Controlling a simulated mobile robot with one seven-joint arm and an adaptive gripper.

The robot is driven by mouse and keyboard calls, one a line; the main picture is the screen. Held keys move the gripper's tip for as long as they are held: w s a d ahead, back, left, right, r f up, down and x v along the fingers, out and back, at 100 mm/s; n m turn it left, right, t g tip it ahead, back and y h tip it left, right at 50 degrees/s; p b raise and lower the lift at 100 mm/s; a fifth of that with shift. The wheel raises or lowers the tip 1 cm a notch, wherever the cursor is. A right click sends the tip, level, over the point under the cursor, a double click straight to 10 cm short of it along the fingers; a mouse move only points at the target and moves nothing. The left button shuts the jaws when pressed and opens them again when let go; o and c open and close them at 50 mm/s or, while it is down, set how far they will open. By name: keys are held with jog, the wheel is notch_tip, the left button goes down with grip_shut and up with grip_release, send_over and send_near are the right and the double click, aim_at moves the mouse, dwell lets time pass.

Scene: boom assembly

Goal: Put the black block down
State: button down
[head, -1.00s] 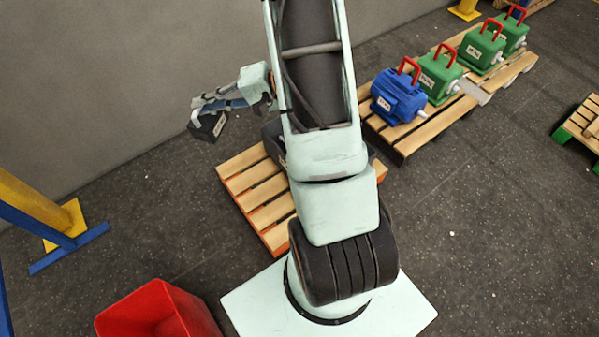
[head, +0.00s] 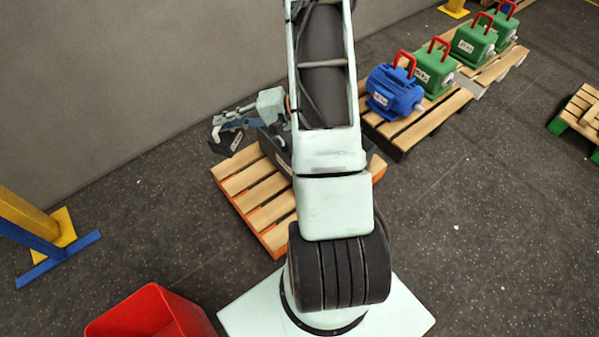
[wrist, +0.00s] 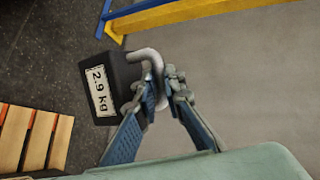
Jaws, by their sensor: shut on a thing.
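The black block (head: 229,140) hangs from my gripper (head: 221,122) above the floor, just left of the wooden pallet's back left corner in the head view. In the wrist view the black block (wrist: 98,87) has a white label reading 2.9 kg and a grey metal hook. My gripper (wrist: 163,85) is shut on that hook, with the block off to the left of the fingers. The block is tilted in the head view.
A wooden pallet (head: 256,192) with orange edges lies near my base, with a dark object on it partly hidden by my arm. A red bin (head: 150,310) stands front left. A blue motor (head: 392,92) and several green boxes stand on pallets at right. A yellow-blue post (head: 40,230) stands left.

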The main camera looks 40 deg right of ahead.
jog(key=s+d+f+m+t+h+b, duration=0.15)
jog(key=d+f+b, duration=0.7)
jog(key=f, duration=1.05)
jog(key=s+d+f+m+t+h+b, duration=0.1)
jog(key=s+d+f+m+h+b, duration=0.3)
jog(key=f+b, duration=1.1)
jog(key=s+d+f+m+t+y+b, duration=0.15)
jog(key=d+f+b, duration=0.6)
jog(key=f, duration=1.45)
jog(key=w+a+f+h+b, duration=0.1)
jog(key=w+a+f+b, duration=0.4)
jog(key=f, duration=0.8)
jog(key=shift+w+a+t+b, duration=0.35)
jog(key=shift+w+a, duration=1.25)
jog(key=shift+a, duration=1.25)
jog(key=c, duration=2)
grip_release()
jog(key=shift+s+f, duration=0.25)
jog(key=shift+f, duration=0.15)
jog(key=shift+r, duration=0.15)
